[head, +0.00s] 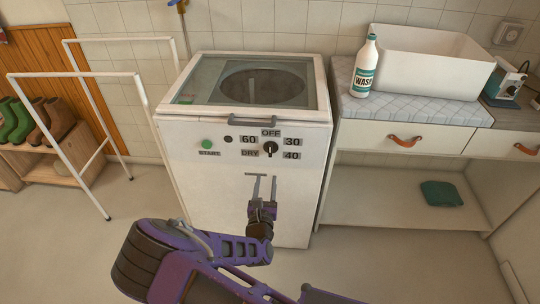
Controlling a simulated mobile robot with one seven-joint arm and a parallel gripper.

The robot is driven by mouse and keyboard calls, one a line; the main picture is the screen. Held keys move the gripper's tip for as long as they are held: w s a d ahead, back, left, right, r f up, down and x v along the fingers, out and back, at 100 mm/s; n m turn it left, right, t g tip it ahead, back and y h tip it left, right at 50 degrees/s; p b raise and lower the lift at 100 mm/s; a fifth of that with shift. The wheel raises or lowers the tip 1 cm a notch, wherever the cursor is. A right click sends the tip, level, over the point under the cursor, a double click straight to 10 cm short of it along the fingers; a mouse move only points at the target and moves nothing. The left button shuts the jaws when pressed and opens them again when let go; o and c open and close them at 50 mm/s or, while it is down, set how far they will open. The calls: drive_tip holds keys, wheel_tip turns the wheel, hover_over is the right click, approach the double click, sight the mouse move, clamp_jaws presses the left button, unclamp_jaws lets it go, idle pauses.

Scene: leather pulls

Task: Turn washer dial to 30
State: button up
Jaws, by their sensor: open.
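The white washer (215,190) stands in the middle of the head view with a glass lid on top. Its dial (270,148) is a dark round knob with a light pointer mark, on the upper right of the front panel. Labels OFF (271,133), 30 (293,142), 40 (291,156), DRY (250,153) and 60 (248,139) surround it. The exact pointer direction is too small to tell. My gripper (262,177) is open and empty, in front of the washer's face below the dial, apart from it.
A green START button (207,144) and a small dark knob (228,139) are left of the dial. A lid handle (252,121) juts out above it. A counter with drawers (405,140) stands at right, a white rack (98,73) at left.

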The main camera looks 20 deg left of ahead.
sight(270, 151)
drive_tip(key=b+x, duration=0.1)
drive_tip(key=x, duration=1.1)
drive_tip(key=shift+w, duration=0.35)
clamp_jaws()
